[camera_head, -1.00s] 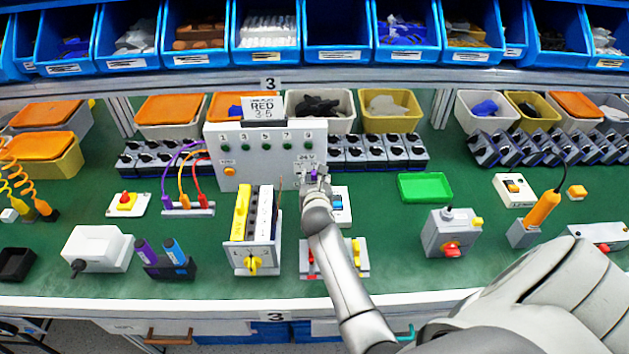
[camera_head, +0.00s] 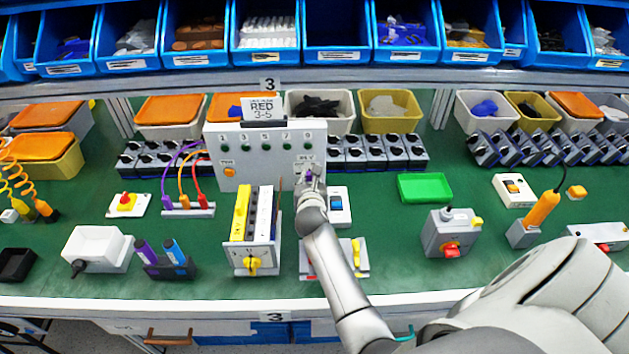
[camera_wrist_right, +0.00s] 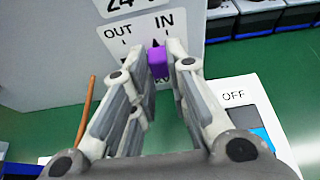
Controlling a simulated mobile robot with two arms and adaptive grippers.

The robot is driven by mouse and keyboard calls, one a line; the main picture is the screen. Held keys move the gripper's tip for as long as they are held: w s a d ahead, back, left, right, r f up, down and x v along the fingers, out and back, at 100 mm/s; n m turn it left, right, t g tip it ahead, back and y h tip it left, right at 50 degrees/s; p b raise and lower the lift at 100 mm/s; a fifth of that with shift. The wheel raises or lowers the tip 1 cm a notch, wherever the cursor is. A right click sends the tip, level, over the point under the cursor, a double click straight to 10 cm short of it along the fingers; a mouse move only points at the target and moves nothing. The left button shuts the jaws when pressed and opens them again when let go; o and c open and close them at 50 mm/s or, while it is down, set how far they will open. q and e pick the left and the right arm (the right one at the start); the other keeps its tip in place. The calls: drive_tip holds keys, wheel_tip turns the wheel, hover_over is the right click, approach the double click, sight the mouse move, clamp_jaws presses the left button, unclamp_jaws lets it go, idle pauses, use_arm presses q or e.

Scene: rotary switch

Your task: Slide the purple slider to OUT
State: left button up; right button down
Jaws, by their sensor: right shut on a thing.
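The purple slider (camera_wrist_right: 157,62) is on the white panel (camera_head: 265,139), under the OUT and IN labels. In the head view my right gripper (camera_head: 309,179) is at the panel's lower right corner and hides most of the slider. My left gripper is not in view.
A white box with a blue OFF switch (camera_head: 337,206) stands just right of my gripper. A block with yellow and white bars (camera_head: 251,216) stands to the left. A green tray (camera_head: 425,188) lies further right, with clear green bench top around it.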

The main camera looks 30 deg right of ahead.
drive_tip(key=a, duration=0.1)
drive_tip(key=w+a, duration=0.1)
drive_tip(key=shift+w+a, duration=0.3)
drive_tip(key=shift+a, duration=0.05)
drive_tip(key=c, duration=1.4)
unclamp_jaws()
drive_tip(key=shift+w+a, duration=0.1)
drive_tip(key=shift+s, duration=0.2)
drive_tip(key=v, duration=1.1)
drive_tip(key=shift+s+a+r, duration=0.1)
drive_tip(key=shift+s+a, duration=0.1)
drive_tip(key=shift+s, duration=0.05)
